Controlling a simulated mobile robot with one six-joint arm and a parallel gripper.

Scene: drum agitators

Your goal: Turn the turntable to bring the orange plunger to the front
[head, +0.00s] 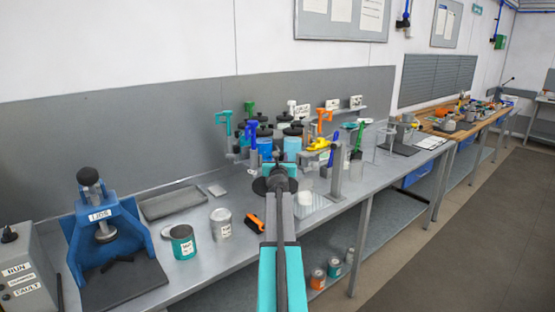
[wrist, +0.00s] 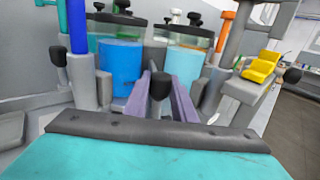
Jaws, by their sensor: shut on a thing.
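The orange plunger (head: 323,116) stands upright at the right back of the drum cluster in the head view. An orange upright piece, probably the same one, shows at the right in the wrist view (wrist: 223,32). Blue and pale-blue drums with black knobs on their lids stand around the turntable, whose plate is mostly hidden. My gripper (wrist: 160,100) reaches in at the front of the cluster. Its fingers are shut on a black-knobbed post (wrist: 160,85), in front of the gap between a blue drum (wrist: 122,65) and a pale-blue drum (wrist: 185,65).
A blue plunger (wrist: 77,40) stands close on the left. A yellow part (wrist: 261,67) sits on a grey bracket on the right. A blue press (head: 105,235) and labelled cans (head: 183,241) stand on the bench to the left. The bench's front edge runs beneath my arm.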

